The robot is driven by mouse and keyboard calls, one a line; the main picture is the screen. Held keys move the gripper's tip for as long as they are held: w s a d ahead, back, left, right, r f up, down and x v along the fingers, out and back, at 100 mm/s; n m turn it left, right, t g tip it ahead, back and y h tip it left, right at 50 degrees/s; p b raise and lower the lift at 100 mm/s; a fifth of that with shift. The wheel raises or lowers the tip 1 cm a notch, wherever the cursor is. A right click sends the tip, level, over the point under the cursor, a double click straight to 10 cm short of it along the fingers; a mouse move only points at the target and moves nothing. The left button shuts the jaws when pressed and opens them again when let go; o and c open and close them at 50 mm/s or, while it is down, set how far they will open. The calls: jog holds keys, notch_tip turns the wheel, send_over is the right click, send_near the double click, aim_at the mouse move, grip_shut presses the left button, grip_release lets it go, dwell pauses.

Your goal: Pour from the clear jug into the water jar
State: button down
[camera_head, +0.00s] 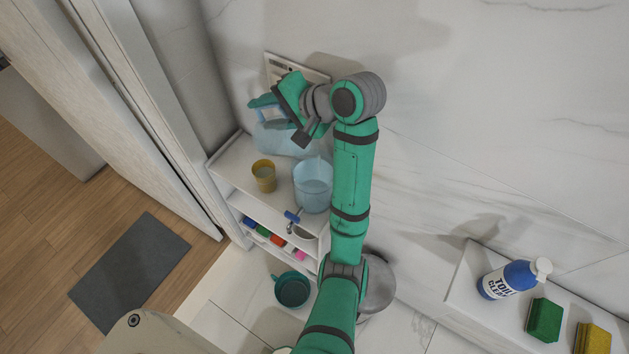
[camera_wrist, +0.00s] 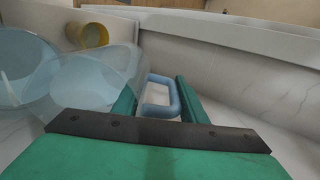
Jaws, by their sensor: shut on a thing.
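The clear jug (camera_head: 272,139) is pale blue and see-through. My gripper (camera_wrist: 158,96) is shut on its blue handle (camera_wrist: 160,82), which shows between the two green fingers in the wrist view. The jug's body (camera_wrist: 118,62) extends left of the fingers and looks tilted. In the head view, my gripper (camera_head: 272,104) partly covers the jug. The water jar (camera_head: 312,188), a wide see-through blue vessel, stands on the white shelf just in front and to the right of the jug. It also shows at the left of the wrist view (camera_wrist: 22,68). I cannot tell whether liquid is flowing.
A yellow cup (camera_head: 264,176) stands left of the jar on the white shelf unit (camera_head: 233,166). Several coloured items fill its lower shelf. A teal mug (camera_head: 291,290) is below. A toilet cleaner bottle (camera_head: 512,280) and sponges sit far right. The marble wall is close behind.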

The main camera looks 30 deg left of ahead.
jog(key=shift+w+d, duration=0.1)
jog(key=shift+d, duration=0.05)
jog(key=shift+s, duration=0.2)
jog(key=shift+w+d, duration=0.1)
jog(key=shift+w, duration=0.15)
jog(key=shift+s, duration=0.1)
jog(key=shift+s, duration=0.1)
dwell(0.4)
dwell(0.5)
